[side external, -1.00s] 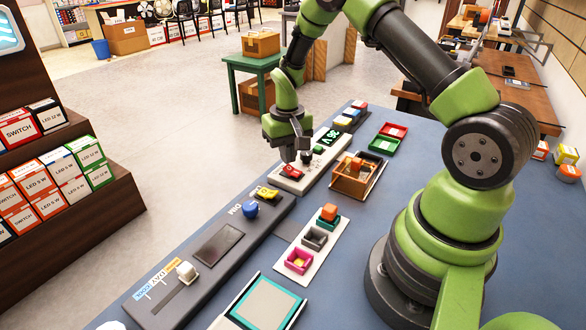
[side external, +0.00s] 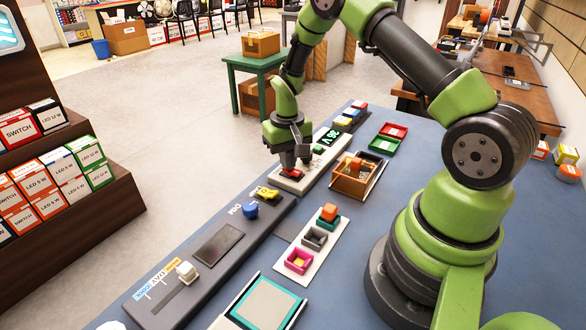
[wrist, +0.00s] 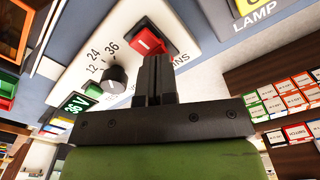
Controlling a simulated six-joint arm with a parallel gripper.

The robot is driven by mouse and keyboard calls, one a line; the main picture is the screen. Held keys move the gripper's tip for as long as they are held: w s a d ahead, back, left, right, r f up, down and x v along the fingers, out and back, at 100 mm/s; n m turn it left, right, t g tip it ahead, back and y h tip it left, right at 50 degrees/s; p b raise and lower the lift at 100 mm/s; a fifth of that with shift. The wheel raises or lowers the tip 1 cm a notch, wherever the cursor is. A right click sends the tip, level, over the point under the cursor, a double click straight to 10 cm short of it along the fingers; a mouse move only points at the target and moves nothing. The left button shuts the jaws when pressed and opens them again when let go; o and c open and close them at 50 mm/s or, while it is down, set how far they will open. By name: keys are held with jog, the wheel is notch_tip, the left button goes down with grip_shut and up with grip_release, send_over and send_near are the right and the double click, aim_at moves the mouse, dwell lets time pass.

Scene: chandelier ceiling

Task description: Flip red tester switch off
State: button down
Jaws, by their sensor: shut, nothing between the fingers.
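The red tester switch (wrist: 146,38) is a red rocker with a white line mark, set in the white tester panel (wrist: 128,22). In the side external view a small part of the switch (side external: 293,173) shows under my gripper (side external: 289,164). My gripper's fingers (wrist: 154,65) are shut with nothing between them. Their tips are at the near edge of the rocker and partly cover it; I cannot tell whether they touch it. The tester display (wrist: 73,107) is lit green and reads 36 V.
Beside the switch are a dark dial (wrist: 114,78) marked 12, 24, 36 and a green button (wrist: 93,89).

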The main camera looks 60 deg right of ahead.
jog(key=shift+f, duration=0.25)
jog(key=shift+r, duration=3.55)
jog(key=shift+a+r, duration=0.1)
jog(key=shift+r, duration=0.2)
jog(key=s+a+r+t, duration=0.2)
jog(key=s+a+r, duration=0.15)
jog(key=r, duration=0.45)
jog(key=s+a+r+t, duration=0.25)
jog(key=a+r, duration=0.25)
jog(key=r, duration=0.3)
jog(key=s+a+r+n+t+y, duration=0.1)
jog(key=s+a+r, duration=0.1)
jog(key=s, duration=0.4)
jog(key=s+a+r+n+t+y, duration=0.1)
jog(key=s+a+r, duration=0.1)
jog(key=s, duration=0.4)
jog(key=shift+s+a+t, duration=0.35)
jog(key=shift+s+a, duration=0.05)
jog(key=shift+a, duration=0.4)
